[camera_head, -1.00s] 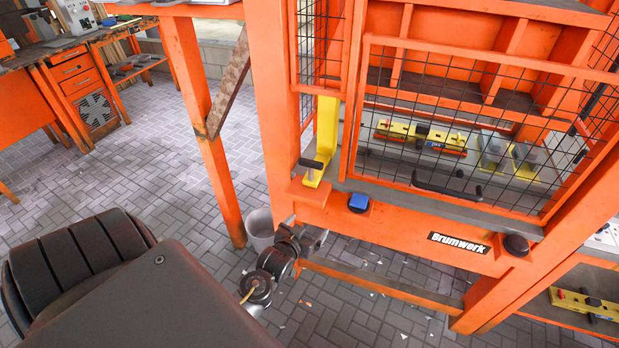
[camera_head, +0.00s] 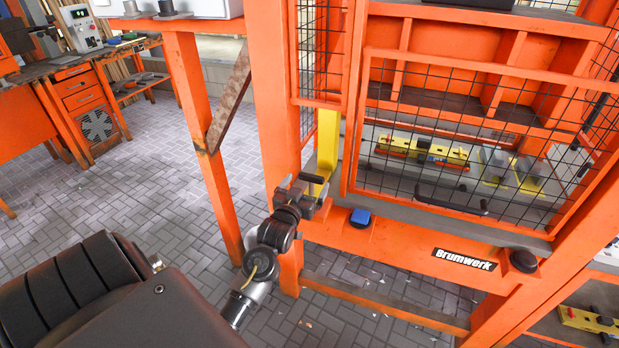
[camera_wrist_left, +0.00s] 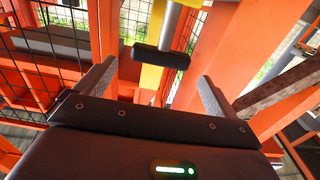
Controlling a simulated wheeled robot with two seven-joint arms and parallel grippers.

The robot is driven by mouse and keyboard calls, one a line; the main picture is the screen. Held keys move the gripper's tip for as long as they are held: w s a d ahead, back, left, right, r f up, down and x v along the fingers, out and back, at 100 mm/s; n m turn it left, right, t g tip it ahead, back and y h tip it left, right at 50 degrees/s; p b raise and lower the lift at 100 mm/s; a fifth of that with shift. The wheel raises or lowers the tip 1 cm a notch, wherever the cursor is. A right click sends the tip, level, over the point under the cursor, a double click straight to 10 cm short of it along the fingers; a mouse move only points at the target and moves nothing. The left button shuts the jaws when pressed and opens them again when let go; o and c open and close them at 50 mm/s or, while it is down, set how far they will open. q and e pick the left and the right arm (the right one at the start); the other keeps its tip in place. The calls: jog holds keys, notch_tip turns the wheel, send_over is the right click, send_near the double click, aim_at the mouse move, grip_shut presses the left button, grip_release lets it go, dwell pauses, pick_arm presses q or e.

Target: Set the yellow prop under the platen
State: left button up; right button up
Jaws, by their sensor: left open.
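The yellow prop (camera_head: 327,142) stands upright at the left front post of the press, left of the mesh guard. A dark bar handle projects at its lower end. My left gripper (camera_head: 312,186) is at this lower end, its jaws open. In the left wrist view the dark handle (camera_wrist_left: 161,58) lies ahead of and between the two open fingers (camera_wrist_left: 156,76), with no visible contact. Yellow parts of the prop (camera_wrist_left: 152,77) show behind it. The orange ribbed block behind the guard's upper part looks like the platen (camera_head: 443,77). My right gripper is out of view.
A mesh guard (camera_head: 352,193) with a dark handle covers the press front. Behind it lie yellow tooling (camera_head: 424,149) and grey blocks. The front beam carries a blue button (camera_head: 360,217) and a black knob (camera_head: 523,260). An orange bench (camera_head: 75,75) stands far left; floor between is clear.

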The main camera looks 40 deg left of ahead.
aim_at(310, 178)
pick_arm(q)
jog(key=shift+x, duration=1.7)
